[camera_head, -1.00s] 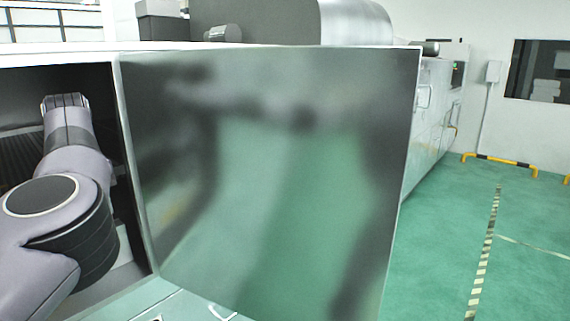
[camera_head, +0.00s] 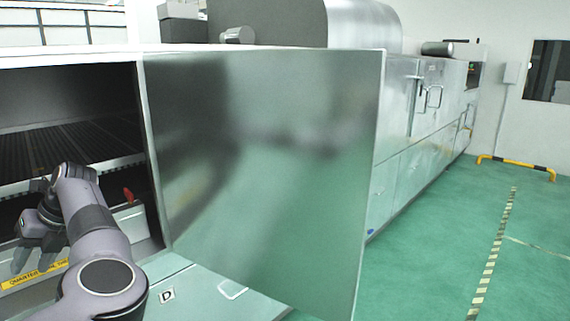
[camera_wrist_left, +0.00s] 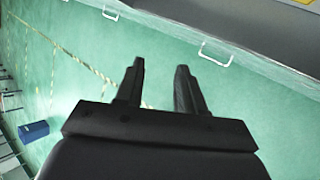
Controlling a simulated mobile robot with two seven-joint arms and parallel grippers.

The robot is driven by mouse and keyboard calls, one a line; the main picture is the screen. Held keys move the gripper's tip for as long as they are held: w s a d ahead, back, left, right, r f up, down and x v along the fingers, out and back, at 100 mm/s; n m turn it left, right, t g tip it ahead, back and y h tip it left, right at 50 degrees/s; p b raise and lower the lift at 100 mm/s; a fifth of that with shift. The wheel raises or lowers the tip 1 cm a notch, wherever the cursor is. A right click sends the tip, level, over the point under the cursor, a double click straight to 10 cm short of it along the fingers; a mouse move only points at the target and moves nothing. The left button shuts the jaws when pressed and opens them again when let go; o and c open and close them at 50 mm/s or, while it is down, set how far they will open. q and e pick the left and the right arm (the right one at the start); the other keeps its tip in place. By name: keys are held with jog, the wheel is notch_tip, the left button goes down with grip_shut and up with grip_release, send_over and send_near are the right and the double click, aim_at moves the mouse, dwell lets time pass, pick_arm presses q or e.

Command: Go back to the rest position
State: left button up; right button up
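My left arm comes in at the lower left of the head view, in front of the open compartment of a grey machine (camera_head: 140,218). My left gripper (camera_head: 30,258) hangs at the left edge, outside the compartment and pointing down. In the left wrist view its two dark fingers (camera_wrist_left: 160,85) stand apart with nothing between them, over green floor. My right gripper does not show in either view.
A large metal door (camera_head: 270,170) stands open to the right of the compartment. Inside is a dark ribbed rack (camera_head: 70,145). Green floor (camera_head: 440,260) lies free at the right. A blue box (camera_wrist_left: 33,131) is on the floor in the left wrist view.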

pick_arm(q)
jog(key=s+a+r+m+g+y, duration=0.1)
jog(key=s+a+r+m+y, duration=0.15)
jog(key=a+y, duration=0.3)
jog(key=s+a+r+m+y, duration=0.2)
jog(key=s+a+y, duration=0.2)
jog(key=a+y, duration=0.15)
jog(key=w+d+f+m+t+y, duration=0.1)
jog(key=w+d+m+t, duration=0.3)
jog(key=m+t, duration=0.5)
jog(key=w+d+m+t+y, duration=0.1)
jog(key=w+d+m+t, duration=0.1)
jog(key=d+m+t, duration=0.55)
jog(key=w+d+f+m+t+h, duration=0.1)
jog(key=d+f+m+t+h, duration=0.9)
jog(key=m, duration=0.5)
jog(key=s+d+f+m+g+h, duration=1.2)
jog(key=s+d+f+m, duration=0.1)
jog(key=s+d+f, duration=0.7)
notch_tip(320, 180, down, 3)
jog(key=shift+s+d+r+m+p, duration=0.15)
jog(key=shift+s+d+m+p, duration=0.15)
jog(key=shift+s+p, duration=0.2)
